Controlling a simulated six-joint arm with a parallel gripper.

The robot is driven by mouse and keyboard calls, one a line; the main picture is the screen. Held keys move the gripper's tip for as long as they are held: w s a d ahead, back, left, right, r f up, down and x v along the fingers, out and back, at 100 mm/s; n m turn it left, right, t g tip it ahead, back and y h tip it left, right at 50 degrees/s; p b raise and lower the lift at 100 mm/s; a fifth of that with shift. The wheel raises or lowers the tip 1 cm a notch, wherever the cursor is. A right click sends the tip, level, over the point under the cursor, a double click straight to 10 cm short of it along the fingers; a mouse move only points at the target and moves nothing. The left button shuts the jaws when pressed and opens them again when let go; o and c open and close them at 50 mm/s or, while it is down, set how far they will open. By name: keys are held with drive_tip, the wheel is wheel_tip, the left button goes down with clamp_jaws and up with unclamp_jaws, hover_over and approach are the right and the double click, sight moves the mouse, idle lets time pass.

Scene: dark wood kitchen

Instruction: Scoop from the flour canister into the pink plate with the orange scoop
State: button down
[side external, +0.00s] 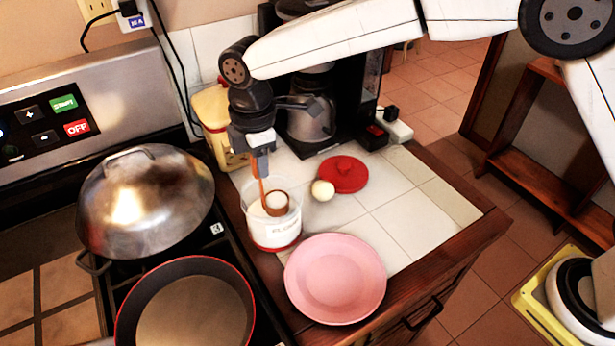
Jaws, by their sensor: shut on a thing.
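The flour canister (275,237) is a clear tub with a red base and a label, standing open on the tiled counter. My gripper (261,165) points down above it and is shut on the handle of the orange scoop (263,190). The scoop's bowl (277,204) is at the canister's mouth and holds white flour. The pink plate (336,279) lies flat at the counter's front, right of and nearer than the canister. Its visible surface looks empty.
A red lid (344,174) and a pale round object (322,190) lie behind the plate. A coffee maker (310,120) and a yellow container (212,115) stand behind. A domed pan (147,200) and a red-rimmed pan (190,310) are on the stove at left. Tiles right of the plate are clear.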

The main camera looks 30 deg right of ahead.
drive_tip(key=shift+a+r, duration=0.2)
drive_tip(key=shift+r, duration=3.55)
drive_tip(key=shift+a+r, duration=0.15)
drive_tip(key=shift+r, duration=0.8)
drive_tip(key=shift+a+r, duration=0.1)
drive_tip(key=shift+r, duration=0.95)
drive_tip(key=shift+r, duration=2.5)
drive_tip(key=s+d+m+t+y, duration=0.1)
drive_tip(key=s+d+m, duration=0.2)
drive_tip(key=s, duration=0.5)
drive_tip(key=s+d+m+y, duration=0.1)
drive_tip(key=s+d+m, duration=0.25)
drive_tip(key=s, duration=0.45)
wheel_tip(320, 180, down, 14)
drive_tip(key=shift+d, duration=0.15)
drive_tip(key=shift+d+f+n, duration=0.1)
drive_tip(key=shift+f+n, duration=0.1)
drive_tip(key=shift+n, duration=0.05)
